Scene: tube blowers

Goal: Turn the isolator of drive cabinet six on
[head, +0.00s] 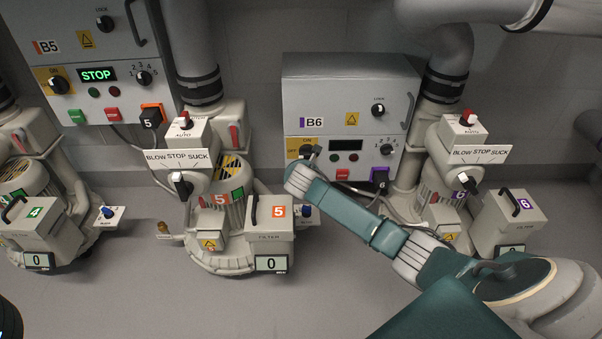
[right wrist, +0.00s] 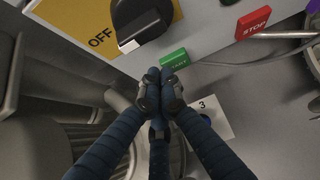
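Drive cabinet B6 (head: 345,95) stands at the back wall, marked with a purple tab. Its isolator, a black handle on a yellow plate (head: 293,143), is partly hidden behind my right gripper (head: 309,154) in the head view. In the right wrist view the black isolator handle (right wrist: 140,25) has a white end mark and sits beside the word OFF on the yellow plate (right wrist: 75,22). My right gripper (right wrist: 163,82) has its dark fingers drawn together, empty, just below the handle and by the green start button (right wrist: 174,60). I cannot tell whether it touches anything. My left gripper is out of view.
The B6 display (head: 346,145) is dark. The red stop button (right wrist: 253,22) is right of the green one. Cabinet B5 (head: 90,60) shows a lit STOP. Blower 5 (head: 230,190) stands left of my right arm, blower 6 (head: 445,195) behind it.

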